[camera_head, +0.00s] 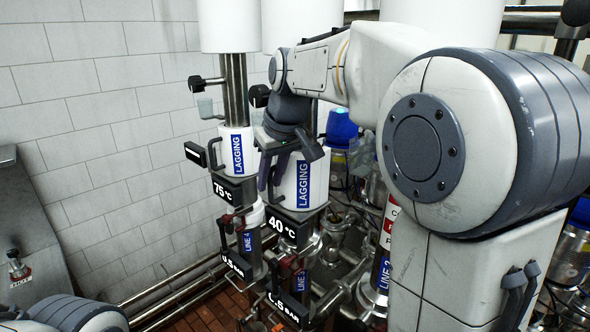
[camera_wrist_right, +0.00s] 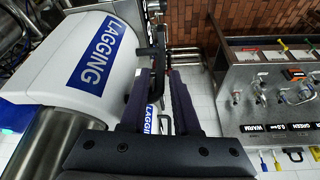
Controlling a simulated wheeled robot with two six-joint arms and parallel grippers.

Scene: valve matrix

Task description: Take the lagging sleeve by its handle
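A white lagging sleeve (camera_head: 303,184) with a blue LAGGING label sits around a steel pipe in the middle of the head view. It fills the upper left of the right wrist view (camera_wrist_right: 95,55). Its dark handle (camera_wrist_right: 157,48) stands off its side, near my fingertips. My right gripper (camera_head: 272,172) points down beside the sleeve's left side. In the wrist view its two dark fingers (camera_wrist_right: 162,85) are apart, with background showing between them. The handle lies at the far end of that gap; contact cannot be told. My left gripper is out of view.
A second lagging sleeve (camera_head: 236,154) with its own handle (camera_head: 215,152) stands on the pipe to the left. Temperature signs (camera_head: 288,226) and pressure signs hang below. A blue-topped device (camera_head: 341,128) is close behind. A control panel (camera_wrist_right: 275,90) shows in the wrist view.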

